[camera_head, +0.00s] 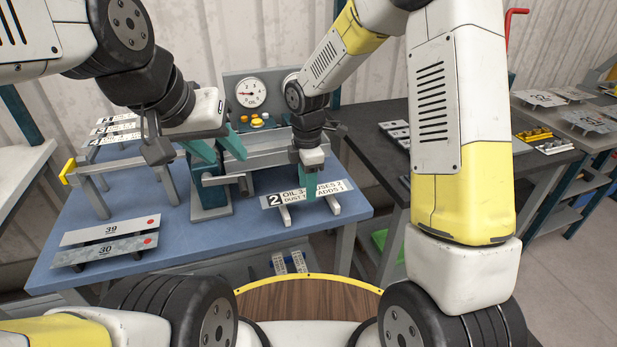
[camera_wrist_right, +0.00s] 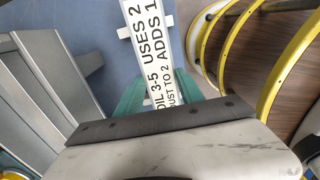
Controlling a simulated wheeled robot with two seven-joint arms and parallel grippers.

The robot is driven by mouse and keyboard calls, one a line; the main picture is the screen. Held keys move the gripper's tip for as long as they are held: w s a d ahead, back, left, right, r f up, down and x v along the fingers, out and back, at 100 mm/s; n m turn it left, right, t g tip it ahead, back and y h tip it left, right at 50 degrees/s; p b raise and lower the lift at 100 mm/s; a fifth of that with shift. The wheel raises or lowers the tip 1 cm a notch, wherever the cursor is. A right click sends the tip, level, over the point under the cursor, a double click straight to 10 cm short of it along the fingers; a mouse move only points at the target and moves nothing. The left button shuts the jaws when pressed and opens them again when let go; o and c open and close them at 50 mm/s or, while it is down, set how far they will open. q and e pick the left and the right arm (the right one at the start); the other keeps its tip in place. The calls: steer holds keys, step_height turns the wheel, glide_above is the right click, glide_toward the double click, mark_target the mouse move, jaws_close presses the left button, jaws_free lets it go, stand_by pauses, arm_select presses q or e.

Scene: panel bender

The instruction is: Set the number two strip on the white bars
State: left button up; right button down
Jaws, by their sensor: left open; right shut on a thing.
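The number two strip (camera_head: 272,200) is a white label plate with a black "2" and printed lines; it also shows in the wrist view (camera_wrist_right: 158,60). It lies flat across two white bars (camera_head: 334,206) at the blue table's front right; whether it touches them or hangs just above, I cannot tell. A bar end (camera_wrist_right: 124,32) shows beside the strip in the wrist view. My right gripper (camera_head: 309,188) is shut on the strip from above, its green fingers hiding part of the print. My left gripper (camera_head: 220,150) is open and empty, above the table's middle, left of the strip.
Plates marked 39 (camera_head: 110,230) and 30 (camera_head: 105,250) lie at the blue table's (camera_head: 190,245) front left. A gauge panel (camera_head: 249,93) and a bender frame stand behind the strip. Several strips lie at the back left. A dark bench (camera_head: 370,125) stands right.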

steer(key=shift+w+d, duration=0.1)
steer(key=shift+w, duration=0.2)
steer(key=shift+w+f, duration=0.2)
steer(key=shift+f, duration=1.65)
steer(key=c, duration=0.7)
jaws_free()
steer(key=shift+f, duration=0.1)
steer(key=shift+c, duration=0.2)
